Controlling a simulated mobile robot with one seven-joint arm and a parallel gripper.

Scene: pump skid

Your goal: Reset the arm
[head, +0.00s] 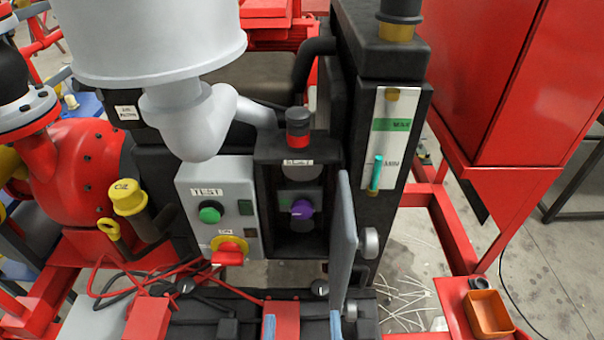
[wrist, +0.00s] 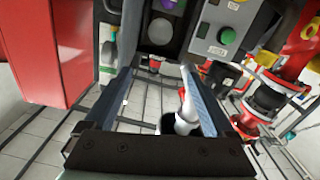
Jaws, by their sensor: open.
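My gripper (wrist: 158,72) shows in the wrist view, with its dark palm across the bottom and its two fingers reaching up. The fingers are apart and nothing is held between them. Beyond the fingertips is the black box with a purple knob (head: 302,208) and a pale round lamp or button (wrist: 161,30). The grey control panel (head: 247,190) has a green button (head: 210,213) and a red and yellow switch (head: 228,252). The wrist picture shows the panel upside down compared with the head view.
A blue-grey door (head: 343,250) stands open beside the black box. A level gauge (head: 391,140) is to the right. A red cabinet (head: 495,75) fills the upper right. Loose red cables (head: 105,285) lie low left.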

